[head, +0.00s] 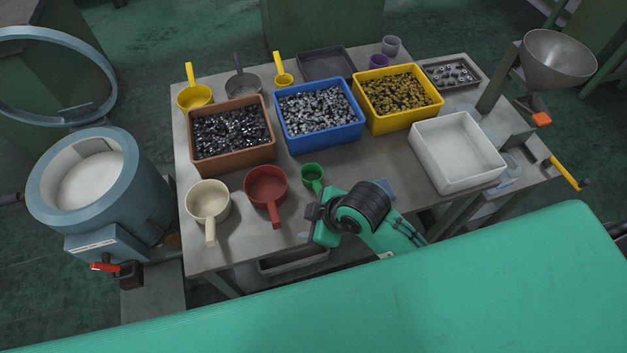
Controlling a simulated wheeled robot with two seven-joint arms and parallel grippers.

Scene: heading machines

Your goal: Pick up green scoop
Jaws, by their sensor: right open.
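The green scoop (312,174) is a small round cup on the grey table, right of the red scoop. Its cup shows, but its near end is partly hidden by my right gripper. My right gripper (314,211) is open, just on the near side of the green scoop. I cannot tell whether its fingers are around the handle or only close to it. My left gripper is not in view.
On the table (348,163), a red scoop (266,186) and a cream scoop (208,201) lie left. Behind stand brown (238,166), blue (325,139) and yellow (410,122) bins of metal parts. A white empty bin (453,178) stands right.

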